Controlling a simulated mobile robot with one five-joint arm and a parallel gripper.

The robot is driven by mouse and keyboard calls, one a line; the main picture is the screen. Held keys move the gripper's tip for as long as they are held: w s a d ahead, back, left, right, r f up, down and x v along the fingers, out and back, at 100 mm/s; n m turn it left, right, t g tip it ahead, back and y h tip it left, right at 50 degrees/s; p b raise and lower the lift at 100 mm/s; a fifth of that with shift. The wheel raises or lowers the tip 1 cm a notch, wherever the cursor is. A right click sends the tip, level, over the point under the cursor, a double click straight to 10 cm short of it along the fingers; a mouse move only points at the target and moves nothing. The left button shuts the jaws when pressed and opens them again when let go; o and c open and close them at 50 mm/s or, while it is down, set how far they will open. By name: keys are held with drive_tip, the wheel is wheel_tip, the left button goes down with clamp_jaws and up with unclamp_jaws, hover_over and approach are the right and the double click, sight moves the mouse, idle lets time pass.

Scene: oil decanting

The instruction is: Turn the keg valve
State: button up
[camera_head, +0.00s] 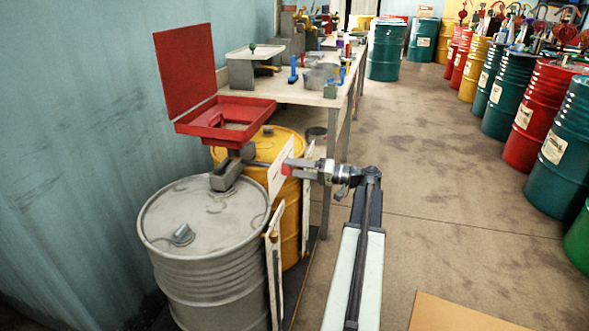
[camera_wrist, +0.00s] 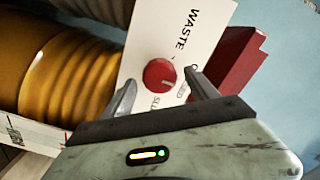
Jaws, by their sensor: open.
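A round red valve knob (camera_wrist: 159,74) sits on a white panel (camera_wrist: 168,38) marked "WASTE" in the wrist view. More lettering on the panel is partly covered by a finger. My gripper (camera_wrist: 160,84) is open, with one finger to each side of the knob in the picture. I cannot tell whether either finger touches it. In the head view the panel (camera_head: 277,181) stands in front of the yellow keg (camera_head: 265,145), the red knob (camera_head: 287,169) shows on it, and my gripper (camera_head: 298,168) is right at it.
A grey keg (camera_head: 205,210) stands in front of the yellow one, with another white panel (camera_head: 274,283) beside it. A red lidded tray (camera_head: 222,118) is above the kegs. A cluttered workbench (camera_head: 290,93) is behind.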

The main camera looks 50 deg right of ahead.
drive_tip(key=shift+w+a, duration=0.1)
drive_tip(key=shift+w, duration=0.05)
drive_tip(key=c, duration=1.4)
drive_tip(key=shift+o, duration=0.2)
drive_tip(key=shift+m, duration=0.3)
drive_tip(key=m, duration=0.6)
drive_tip(key=shift+f, duration=0.15)
drive_tip(key=m, duration=0.3)
drive_tip(key=shift+m, duration=0.4)
drive_tip(key=shift+f+m, duration=0.1)
drive_tip(key=shift+m, duration=1.6)
